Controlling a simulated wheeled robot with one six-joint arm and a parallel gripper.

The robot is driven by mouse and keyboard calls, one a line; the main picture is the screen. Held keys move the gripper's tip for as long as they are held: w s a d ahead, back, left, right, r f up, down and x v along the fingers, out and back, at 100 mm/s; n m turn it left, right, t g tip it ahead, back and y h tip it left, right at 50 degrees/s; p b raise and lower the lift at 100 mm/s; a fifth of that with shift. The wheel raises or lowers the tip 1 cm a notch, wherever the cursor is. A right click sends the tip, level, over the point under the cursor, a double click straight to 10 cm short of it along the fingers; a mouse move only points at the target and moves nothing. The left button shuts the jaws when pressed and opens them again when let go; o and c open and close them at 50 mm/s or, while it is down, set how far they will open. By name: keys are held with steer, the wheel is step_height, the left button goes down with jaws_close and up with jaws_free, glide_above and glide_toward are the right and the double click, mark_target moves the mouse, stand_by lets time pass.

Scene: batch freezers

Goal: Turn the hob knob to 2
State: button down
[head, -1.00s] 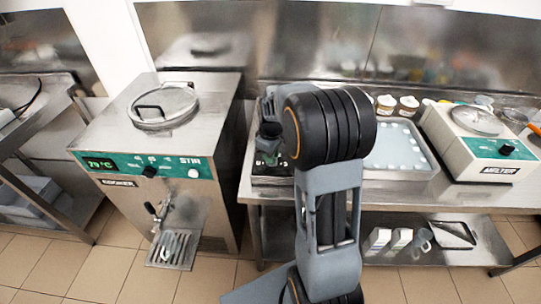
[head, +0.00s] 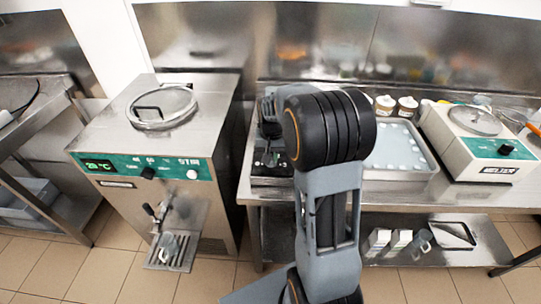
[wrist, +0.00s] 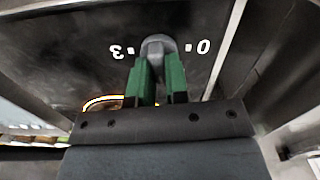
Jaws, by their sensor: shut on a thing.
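The hob knob (wrist: 158,44) is a small grey knob on the hob's dark front panel in the wrist view. The green fingers of my gripper (wrist: 158,68) are closed on it from both sides. Marks "3" and "0" show upside down to the left and right of the knob, each with a small white dash. Other marks and the knob's exact pointing are hidden or too small to tell. In the head view the hob (head: 272,182) sits at the left end of the steel table, and my arm covers much of it.
The cooker (head: 140,168) with its lid and tap stands to the left of the table. A tray (head: 430,165) and the melter (head: 492,172) are to the right on the table. Small tubs (head: 407,106) stand at the back.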

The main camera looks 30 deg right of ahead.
steer(key=m, duration=0.7)
steer(key=shift+d, duration=0.15)
stand_by(0.4)
steer(key=c, duration=1.1)
jaws_free()
steer(key=shift+s, duration=0.1)
step_height(320, 180, up, 14)
steer(key=shift+f, duration=0.1)
